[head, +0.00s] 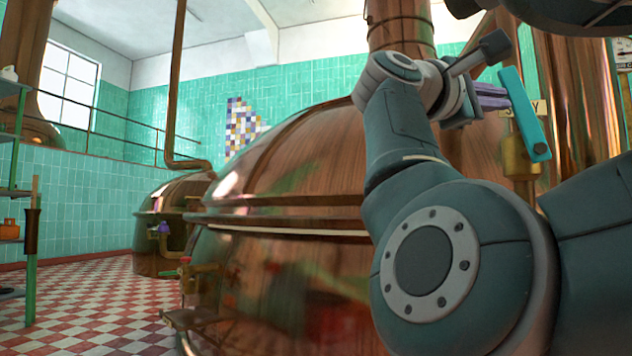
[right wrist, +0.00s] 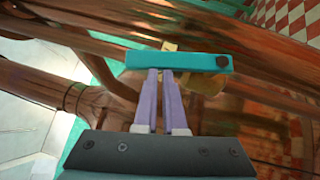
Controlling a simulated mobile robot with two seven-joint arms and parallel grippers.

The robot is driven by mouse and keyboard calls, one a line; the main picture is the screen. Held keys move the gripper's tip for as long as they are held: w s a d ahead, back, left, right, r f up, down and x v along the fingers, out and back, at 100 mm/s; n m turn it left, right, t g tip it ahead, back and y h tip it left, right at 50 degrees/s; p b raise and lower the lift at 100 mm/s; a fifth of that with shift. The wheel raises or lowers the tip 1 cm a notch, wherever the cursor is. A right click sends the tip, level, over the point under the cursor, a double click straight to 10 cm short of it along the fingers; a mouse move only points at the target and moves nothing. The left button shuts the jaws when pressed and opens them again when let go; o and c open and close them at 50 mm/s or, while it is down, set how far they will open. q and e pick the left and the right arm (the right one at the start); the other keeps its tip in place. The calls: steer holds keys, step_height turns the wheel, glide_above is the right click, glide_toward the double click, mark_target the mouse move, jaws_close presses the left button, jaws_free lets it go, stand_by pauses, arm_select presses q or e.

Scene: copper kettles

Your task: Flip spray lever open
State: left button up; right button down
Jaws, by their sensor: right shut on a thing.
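The spray lever (head: 525,113) is a turquoise bar on a brass valve (head: 520,160) at the right of the head view. It stands steeply, its top leaning left. My right gripper (head: 507,101) has its purple fingers at the lever's left side and is shut on it. In the right wrist view the lever (right wrist: 190,62) lies across the picture, with a dark round pivot at its right end. The fingertips of the gripper (right wrist: 160,72) meet it left of its middle, and the lever hides their very ends. My left gripper is not in view.
A large copper kettle (head: 290,190) fills the middle, close to my right arm. A smaller kettle (head: 165,205) stands further back. A shelf (head: 12,140) is at the far left.

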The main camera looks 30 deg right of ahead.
steer(key=shift+s+d+r+m+y+p, duration=0.4)
steer(key=shift+s+d+m+y+p, duration=0.2)
steer(key=shift+m+y, duration=0.4)
steer(key=shift+d+r, duration=0.2)
steer(key=shift+d, duration=0.1)
steer(key=shift+s+r, duration=0.1)
steer(key=shift+r, duration=0.2)
step_height(320, 180, up, 20)
steer(key=p, duration=1.6)
steer(key=shift+f, duration=0.25)
